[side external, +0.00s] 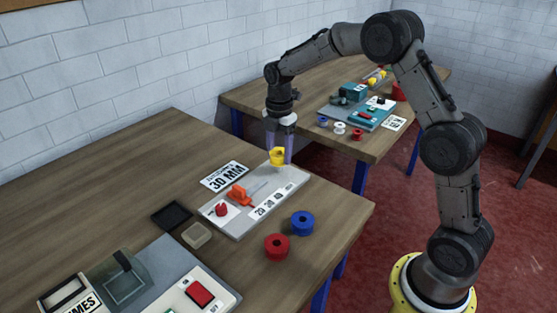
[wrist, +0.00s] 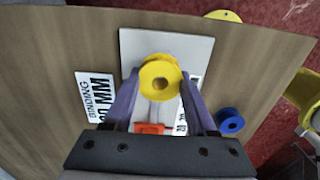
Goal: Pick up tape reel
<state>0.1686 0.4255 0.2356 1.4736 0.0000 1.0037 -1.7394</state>
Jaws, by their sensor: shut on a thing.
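A yellow tape reel (side external: 277,157) is held between the fingertips of my gripper (side external: 279,156), above the far end of a light grey board. In the wrist view the yellow reel (wrist: 159,79) sits between the two purple-grey fingers, its centre hole facing the camera. My gripper (wrist: 158,82) is shut on it. A blue reel (side external: 302,223) and a red reel (side external: 276,247) lie on the table to the right of the board. The blue reel also shows in the wrist view (wrist: 229,121).
The grey board (side external: 291,180) carries an orange slider (side external: 238,195), a red knob (side external: 221,209) and number marks. A "30 MM" card (side external: 225,176) lies beside it. A black tray (side external: 172,216) and a machine with a red switch (side external: 200,293) are nearer. A second table (side external: 252,97) stands behind.

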